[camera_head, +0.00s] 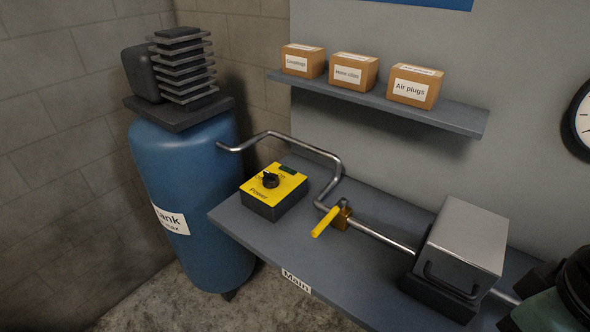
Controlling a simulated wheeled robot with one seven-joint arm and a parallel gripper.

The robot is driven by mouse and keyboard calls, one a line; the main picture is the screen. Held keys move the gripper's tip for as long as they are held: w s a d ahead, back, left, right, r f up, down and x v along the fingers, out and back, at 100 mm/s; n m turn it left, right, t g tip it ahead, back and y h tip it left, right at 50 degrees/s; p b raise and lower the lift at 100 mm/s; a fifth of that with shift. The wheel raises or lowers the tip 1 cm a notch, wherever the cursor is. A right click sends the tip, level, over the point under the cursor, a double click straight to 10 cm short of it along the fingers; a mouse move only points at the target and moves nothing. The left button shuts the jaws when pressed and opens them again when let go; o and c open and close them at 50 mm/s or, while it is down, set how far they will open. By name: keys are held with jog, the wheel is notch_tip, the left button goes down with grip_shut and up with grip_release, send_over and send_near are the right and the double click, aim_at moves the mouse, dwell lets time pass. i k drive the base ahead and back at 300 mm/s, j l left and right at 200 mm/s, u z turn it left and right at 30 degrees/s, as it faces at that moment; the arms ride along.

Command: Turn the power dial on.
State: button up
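The power dial (270,180) is a small black knob on the sloped yellow top of a dark box. This power box (273,209) stands on the grey bench, near its left end. The yellow face reads "Power" on its front part, with smaller lettering around the knob that the knob partly hides. The knob's pointer seems to lean to the upper left, but it is too small to be sure. A dark green indicator window (288,169) sits at the face's back edge and looks unlit. My gripper is not in view.
A blue tank (190,200) stands left of the bench (245,228). A metal pipe (331,170) runs behind the box to a yellow-handled valve (325,221) and a handled metal box (466,240). A shelf (455,120) with cartons hangs above. A dark green object (545,313) fills the lower right.

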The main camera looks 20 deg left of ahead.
aim_at(270, 179)
jog(key=i+u, duration=0.1)
jog(key=u, duration=0.35)
jog(key=i+u, duration=0.15)
jog(key=u, duration=0.3)
jog(key=i+l+u, duration=0.1)
jog(key=u, duration=0.35)
